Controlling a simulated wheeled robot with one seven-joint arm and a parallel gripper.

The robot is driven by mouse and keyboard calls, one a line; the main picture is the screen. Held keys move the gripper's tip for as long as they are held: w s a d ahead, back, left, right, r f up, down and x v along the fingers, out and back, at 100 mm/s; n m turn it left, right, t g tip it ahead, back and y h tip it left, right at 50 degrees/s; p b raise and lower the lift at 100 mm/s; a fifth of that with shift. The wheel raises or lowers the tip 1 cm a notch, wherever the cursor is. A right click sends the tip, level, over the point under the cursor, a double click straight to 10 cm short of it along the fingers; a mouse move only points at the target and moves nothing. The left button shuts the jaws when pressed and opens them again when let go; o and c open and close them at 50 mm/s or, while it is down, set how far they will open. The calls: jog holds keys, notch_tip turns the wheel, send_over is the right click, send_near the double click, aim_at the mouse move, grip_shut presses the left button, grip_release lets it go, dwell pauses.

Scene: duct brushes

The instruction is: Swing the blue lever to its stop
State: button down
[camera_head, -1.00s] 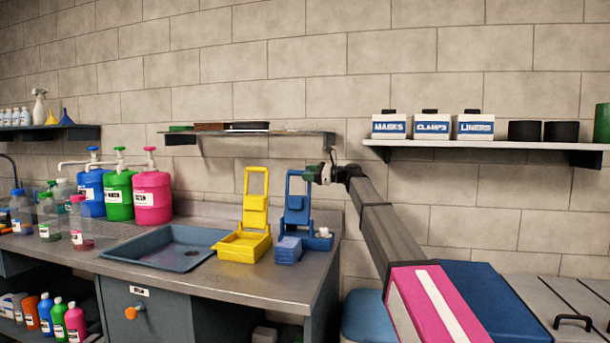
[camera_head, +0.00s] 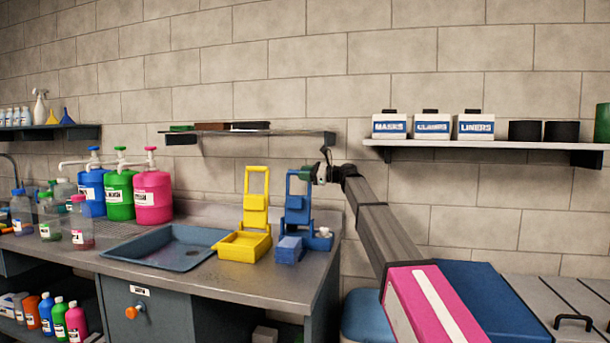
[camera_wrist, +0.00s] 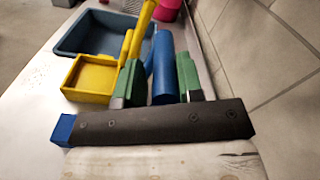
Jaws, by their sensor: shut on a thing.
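The blue lever (camera_head: 297,204) stands upright at the back of a blue dispenser with a box-shaped front (camera_head: 289,249), at the right end of the counter. Its top is an open frame with a crossbar. My gripper (camera_head: 310,174) is at the top right of this frame. In the wrist view, the green fingers of my gripper (camera_wrist: 160,85) stand on either side of the blue lever's bar (camera_wrist: 163,62) and are shut on it. The far side of the grip is hidden.
A yellow dispenser with its own upright lever (camera_head: 256,212) stands close on the left, beside the blue-grey sink (camera_head: 175,248). A small wall shelf (camera_head: 290,133) hangs above. Another shelf (camera_head: 480,145) with white boxes is at the right, above my arm.

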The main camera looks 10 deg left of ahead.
jog(key=shift+s+r, duration=0.15)
jog(key=shift+s+n, duration=0.4)
jog(key=s+a+f+n, duration=0.1)
jog(key=s+f+n, duration=0.1)
jog(key=s+n, duration=0.35)
jog(key=s+f+n, duration=0.3)
jog(key=s, duration=0.6)
jog(key=s+f+n, duration=0.3)
jog(key=f+n, duration=0.1)
jog(key=f, duration=0.3)
jog(key=s+f+n, duration=0.4)
jog(key=f+n, duration=0.1)
jog(key=f, duration=0.3)
jog(key=shift+a+f, duration=0.25)
jog(key=shift+a, duration=0.1)
